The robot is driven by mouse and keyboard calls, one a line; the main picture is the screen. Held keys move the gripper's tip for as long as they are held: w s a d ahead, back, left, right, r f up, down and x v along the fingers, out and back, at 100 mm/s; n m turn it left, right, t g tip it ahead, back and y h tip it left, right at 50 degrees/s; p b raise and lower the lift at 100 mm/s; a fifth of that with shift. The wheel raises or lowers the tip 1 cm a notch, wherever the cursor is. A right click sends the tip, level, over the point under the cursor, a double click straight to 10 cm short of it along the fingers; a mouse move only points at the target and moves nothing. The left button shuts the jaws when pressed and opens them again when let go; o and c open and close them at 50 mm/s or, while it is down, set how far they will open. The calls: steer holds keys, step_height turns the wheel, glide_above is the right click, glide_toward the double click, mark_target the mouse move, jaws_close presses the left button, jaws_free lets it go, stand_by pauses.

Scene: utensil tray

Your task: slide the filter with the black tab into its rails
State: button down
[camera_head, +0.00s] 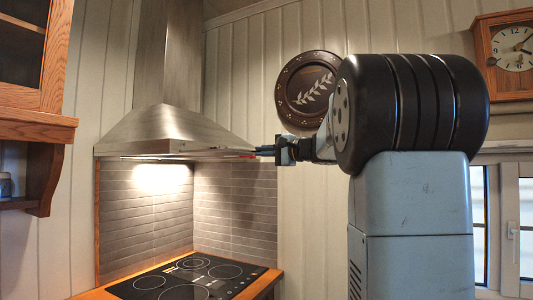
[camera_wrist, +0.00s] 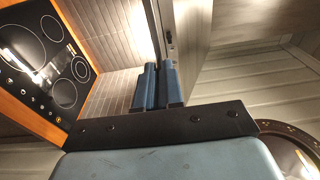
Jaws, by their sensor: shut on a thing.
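The range hood (camera_head: 175,128) hangs on the wall at the left of the head view, with its lower rim nearly edge-on. My gripper (camera_head: 263,151) is at the hood's right lower corner, with its blue fingers pointing left. In the wrist view my gripper (camera_wrist: 159,66) has its two blue fingers close together, shut on a thin metal piece, seemingly the filter (camera_wrist: 168,38), seen nearly edge-on with a small dark spot on it. A small red strip (camera_head: 248,156) shows under the hood rim. The filter's black tab and the rails cannot be made out.
The black cooktop (camera_head: 190,280) lies below the hood, on a wood-edged counter. A tiled wall (camera_head: 235,210) stands behind. A wooden shelf (camera_head: 38,125) is at the left, and a round dark plate (camera_head: 308,90) hangs behind my arm.

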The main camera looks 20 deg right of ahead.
mark_target(250, 151)
steer(key=shift+w+a, duration=0.3)
steer(key=shift+w, duration=0.1)
stand_by(0.5)
steer(key=shift+a+x, duration=0.2)
steer(key=shift+x, duration=2.65)
steer(key=shift+s+a, duration=0.1)
steer(key=shift+x, duration=2.9)
steer(key=shift+a, duration=0.25)
steer(key=shift+x, duration=2.9)
steer(key=shift+s+a+f, duration=0.1)
steer(key=shift+s+a, duration=0.05)
steer(key=shift+a, duration=0.05)
